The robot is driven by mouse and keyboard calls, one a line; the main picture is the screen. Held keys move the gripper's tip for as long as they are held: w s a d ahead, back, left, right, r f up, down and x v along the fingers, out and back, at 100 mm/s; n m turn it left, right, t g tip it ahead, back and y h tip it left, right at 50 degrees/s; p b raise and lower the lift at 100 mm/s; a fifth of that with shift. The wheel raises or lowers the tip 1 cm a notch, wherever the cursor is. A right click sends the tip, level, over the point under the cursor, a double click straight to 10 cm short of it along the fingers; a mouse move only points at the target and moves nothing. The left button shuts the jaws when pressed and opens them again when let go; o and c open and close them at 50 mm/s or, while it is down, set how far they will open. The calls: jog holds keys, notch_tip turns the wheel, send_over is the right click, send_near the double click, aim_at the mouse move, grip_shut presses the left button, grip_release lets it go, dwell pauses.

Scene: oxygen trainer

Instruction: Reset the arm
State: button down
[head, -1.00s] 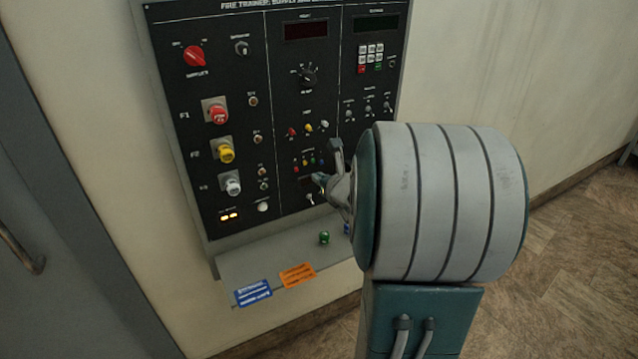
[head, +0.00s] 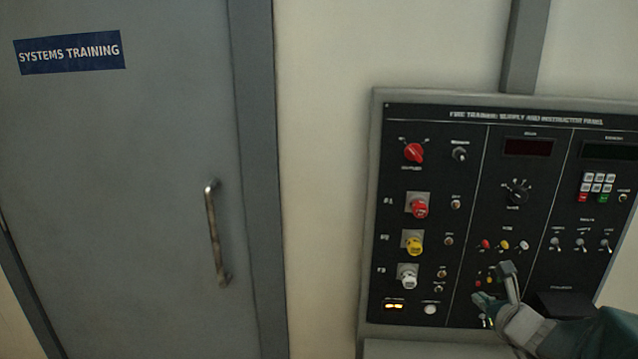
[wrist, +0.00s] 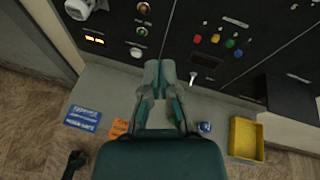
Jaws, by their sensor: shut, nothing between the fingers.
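My gripper (head: 494,284) is at the lower right of the head view, in front of the lower middle of the black control panel (head: 470,150). It also shows in the wrist view (wrist: 159,68), where its fingertips meet with nothing between them. A small lit switch (wrist: 194,76) and a row of coloured lamps or buttons (wrist: 215,39) lie just beyond and right of the fingertips in the wrist view. I cannot tell whether the fingers touch the panel.
In the wrist view, a ledge below the panel carries a blue tag (wrist: 82,119), an orange tag (wrist: 118,127), a small blue knob (wrist: 204,127) and a yellow tray (wrist: 233,138). A grey door (head: 120,200) with a handle (head: 217,232) stands left of the panel.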

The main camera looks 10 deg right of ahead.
jog(key=s+a+r+n+g+y, duration=0.1)
jog(key=s+a+n+g+y, duration=0.25)
jog(key=a+n, duration=0.7)
jog(key=s+a+r+n+g+y, duration=0.15)
jog(key=s+a+n, duration=0.35)
jog(key=a+n, duration=0.5)
jog(key=s+a+n+g+h, duration=0.1)
jog(key=s+n+g+h, duration=0.2)
jog(key=s+n, duration=0.9)
jog(key=shift+a+f+n+h, duration=0.25)
jog(key=shift+f+n+h, duration=0.1)
jog(key=shift+n+h, duration=0.4)
jog(key=shift+w, duration=0.2)
